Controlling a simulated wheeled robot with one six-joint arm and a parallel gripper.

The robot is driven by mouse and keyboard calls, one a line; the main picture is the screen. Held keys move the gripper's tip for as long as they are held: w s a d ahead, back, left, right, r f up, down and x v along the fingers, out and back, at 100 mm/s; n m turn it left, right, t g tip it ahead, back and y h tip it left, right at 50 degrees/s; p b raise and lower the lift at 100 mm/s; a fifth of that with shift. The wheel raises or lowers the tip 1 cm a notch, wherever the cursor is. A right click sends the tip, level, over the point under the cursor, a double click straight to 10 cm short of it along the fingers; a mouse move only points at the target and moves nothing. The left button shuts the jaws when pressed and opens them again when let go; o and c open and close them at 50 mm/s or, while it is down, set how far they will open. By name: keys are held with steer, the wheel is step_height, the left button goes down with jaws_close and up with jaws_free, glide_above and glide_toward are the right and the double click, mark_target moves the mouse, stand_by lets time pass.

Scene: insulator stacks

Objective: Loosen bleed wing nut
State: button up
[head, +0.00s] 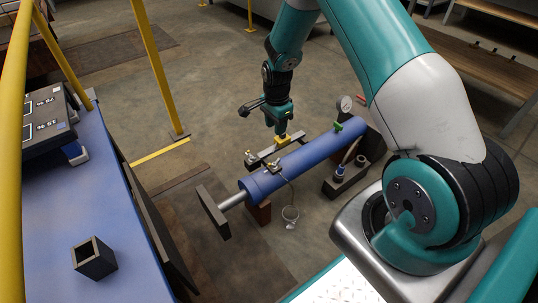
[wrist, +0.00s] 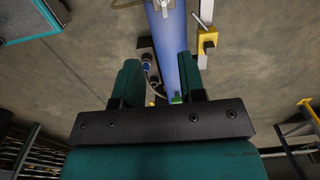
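A blue cylinder (head: 305,157) lies on supports near the floor, with a green fitting (head: 338,127) on top towards its far end. Small brass fittings (head: 272,166) sit near its near end, with a thin hose running down to a small cup (head: 290,213). I cannot tell for certain which small part is the bleed wing nut. My gripper (head: 281,130) points down over the cylinder, near a yellow block (head: 281,142). In the wrist view, my gripper (wrist: 160,78) has its fingers apart with nothing held. The blue cylinder (wrist: 172,45) and green fitting (wrist: 177,98) show between them.
A round gauge (head: 344,104) stands by the cylinder's far end. A dark tray with bottles (head: 345,176) is to its right. A blue bench (head: 55,210) with an open black box (head: 94,258) is at left. Yellow posts (head: 158,65) rise behind. Open floor lies around.

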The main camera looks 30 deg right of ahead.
steer(key=b, duration=0.7)
glide_toward(274, 161)
step_height(274, 161, down, 10)
steer(key=shift+w+d+r, duration=0.1)
steer(key=shift+p, duration=0.3)
jaws_close()
